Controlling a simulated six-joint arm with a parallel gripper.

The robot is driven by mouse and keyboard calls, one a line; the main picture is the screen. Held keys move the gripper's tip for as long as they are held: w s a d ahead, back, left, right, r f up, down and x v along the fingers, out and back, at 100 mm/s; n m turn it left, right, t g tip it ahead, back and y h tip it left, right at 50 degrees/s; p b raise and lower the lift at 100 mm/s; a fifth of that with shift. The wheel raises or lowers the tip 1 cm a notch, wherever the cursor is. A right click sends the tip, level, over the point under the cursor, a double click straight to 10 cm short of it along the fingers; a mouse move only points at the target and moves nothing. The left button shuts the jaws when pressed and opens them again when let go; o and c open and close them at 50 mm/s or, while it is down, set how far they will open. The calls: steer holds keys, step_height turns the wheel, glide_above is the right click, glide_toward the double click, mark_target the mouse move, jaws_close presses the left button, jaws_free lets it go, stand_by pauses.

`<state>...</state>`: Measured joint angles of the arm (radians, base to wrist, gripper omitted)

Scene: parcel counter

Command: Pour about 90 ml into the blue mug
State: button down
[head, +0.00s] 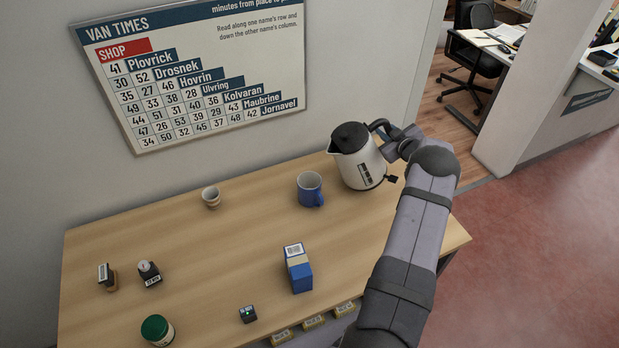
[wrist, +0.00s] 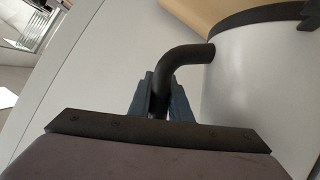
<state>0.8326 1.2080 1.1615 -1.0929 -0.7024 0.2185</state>
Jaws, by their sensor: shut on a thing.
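The blue mug (head: 310,189) stands upright on the counter, its handle toward the lower right. A white kettle (head: 361,165) with a black lid and black handle is just right of the mug, tilted slightly with its spout toward the left. My gripper (head: 389,143) is at the kettle's right side, shut on its handle. In the wrist view my gripper (wrist: 165,98) closes around the black handle (wrist: 188,58), beside the white kettle body (wrist: 265,90). The mug's contents are too small to make out, and no stream shows at the spout.
A blue carton (head: 298,270), a small dark device (head: 248,314), a green-lidded jar (head: 157,329) and two stamps (head: 150,273) (head: 107,277) are nearer the front. The counter's (head: 240,240) middle is clear. A wall sign (head: 200,70) hangs behind.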

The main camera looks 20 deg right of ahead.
step_height(320, 180, down, 7)
steer(key=d+m+y+b, duration=0.1)
steer(key=m+y+b, duration=0.1)
steer(key=b, duration=0.5)
steer(key=shift+w+d+m, duration=0.15)
steer(key=shift+d+m, duration=0.25)
steer(key=shift+m, duration=0.4)
steer(key=shift+r, duration=0.15)
